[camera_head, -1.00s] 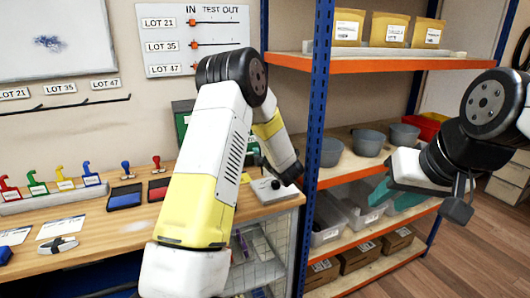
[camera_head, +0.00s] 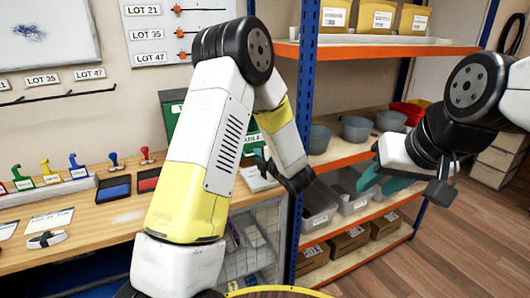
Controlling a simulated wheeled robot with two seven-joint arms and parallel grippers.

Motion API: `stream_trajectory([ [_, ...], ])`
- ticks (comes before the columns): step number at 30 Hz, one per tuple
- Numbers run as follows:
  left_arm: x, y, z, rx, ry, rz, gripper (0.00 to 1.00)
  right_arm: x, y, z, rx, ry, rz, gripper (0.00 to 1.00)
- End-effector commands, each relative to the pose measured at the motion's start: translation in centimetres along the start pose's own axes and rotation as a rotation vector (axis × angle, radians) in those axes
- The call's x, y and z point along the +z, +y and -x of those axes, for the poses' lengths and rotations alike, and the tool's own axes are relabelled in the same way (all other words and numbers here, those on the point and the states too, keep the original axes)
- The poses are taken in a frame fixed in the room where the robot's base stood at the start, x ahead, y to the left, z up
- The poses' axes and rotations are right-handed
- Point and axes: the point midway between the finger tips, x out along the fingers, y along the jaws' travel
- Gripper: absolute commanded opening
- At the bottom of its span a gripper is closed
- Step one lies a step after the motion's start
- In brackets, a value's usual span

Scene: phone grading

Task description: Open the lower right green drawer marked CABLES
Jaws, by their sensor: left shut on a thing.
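The green drawer unit (camera_head: 172,122) stands at the back right of the workbench, largely hidden behind my left arm. The front of the lower right drawer (camera_head: 250,143), with part of its CABLES label, shows between the left arm's links. My left gripper (camera_head: 268,164) is at the lower right of this green front and shut on the drawer's handle. Its fingers hide the handle, and I cannot tell how far out the drawer stands.
A shelf rack with a blue post (camera_head: 307,80) stands just right of the bench, close to my left gripper. Stamps and ink pads (camera_head: 113,189) lie on the bench (camera_head: 80,228). The floor at right is clear.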

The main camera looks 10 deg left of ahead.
Motion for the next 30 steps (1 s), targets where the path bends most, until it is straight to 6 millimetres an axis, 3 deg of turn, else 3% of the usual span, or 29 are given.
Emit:
stream_trajectory([
  [3,0.0,-0.1,0.0,-0.002,-0.001,0.000,0.00,0.0,0.0,0.0,0.000,0.000,0.000,0.36],
  [4,0.0,-0.1,0.0,-0.002,-0.001,0.000,0.14,0.0,0.0,0.0,0.000,0.000,0.000,0.36],
  [6,0.0,-0.1,0.0,-0.001,-0.001,0.000,0.28,0.0,0.0,0.0,0.000,0.000,0.000,0.36],
  [7,0.0,-0.1,0.0,-0.001,-0.001,0.000,0.29,0.0,0.0,0.0,0.000,0.000,0.000,0.36],
  [17,0.1,0.0,0.3,-0.001,-0.001,0.000,0.29,0.0,0.0,0.0,0.000,0.000,0.000,0.36],
  [30,0.1,0.0,6.8,-0.001,-0.004,-0.001,0.29,0.0,0.0,0.0,0.000,0.000,0.000,0.36],
])
